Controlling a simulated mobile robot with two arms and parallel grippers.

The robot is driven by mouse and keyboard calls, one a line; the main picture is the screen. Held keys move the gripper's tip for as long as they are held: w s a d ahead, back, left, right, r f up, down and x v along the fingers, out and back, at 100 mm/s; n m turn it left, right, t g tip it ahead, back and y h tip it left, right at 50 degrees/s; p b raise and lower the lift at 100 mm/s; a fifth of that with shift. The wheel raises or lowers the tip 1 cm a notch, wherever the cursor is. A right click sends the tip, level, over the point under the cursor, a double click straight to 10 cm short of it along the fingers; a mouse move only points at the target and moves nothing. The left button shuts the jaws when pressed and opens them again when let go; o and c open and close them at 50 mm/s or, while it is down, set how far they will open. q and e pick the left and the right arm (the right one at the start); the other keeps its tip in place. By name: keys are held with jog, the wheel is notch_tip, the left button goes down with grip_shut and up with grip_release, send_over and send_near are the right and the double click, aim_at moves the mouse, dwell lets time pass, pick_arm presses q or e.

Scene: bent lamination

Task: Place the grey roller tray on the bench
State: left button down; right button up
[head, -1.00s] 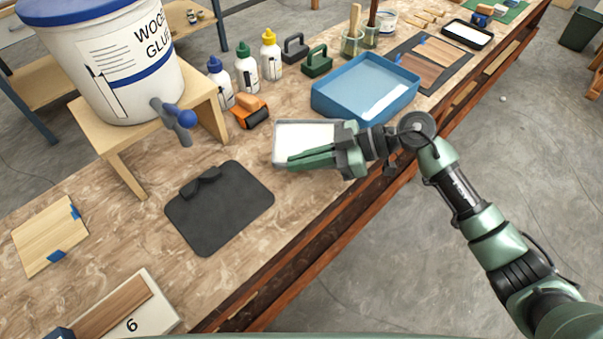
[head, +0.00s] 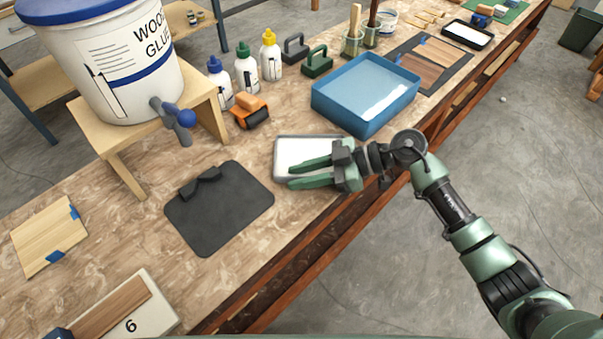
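The grey roller tray (head: 277,156), with a pale white inside, lies on the wooden bench (head: 235,143), to the right of the dark mat and near the front edge. My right gripper (head: 289,175) reaches over the tray from the right. Its two green fingers are spread apart, with part of the tray showing between them. The fingers and palm hide the tray's near right part. I cannot tell whether a finger still touches the rim. My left gripper is not in view.
A blue tray (head: 318,101) stands behind it. An orange tool (head: 250,112) and glue bottles (head: 246,70) are at the back. The dark mat (head: 220,215) lies left, by the glue bucket (head: 105,65) on its wooden stand (head: 209,107). Bare bench shows around the tray.

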jog(key=shift+r, duration=0.2)
jog(key=b+v, duration=0.1)
jog(key=v, duration=1.1)
jog(key=shift+f, duration=0.1)
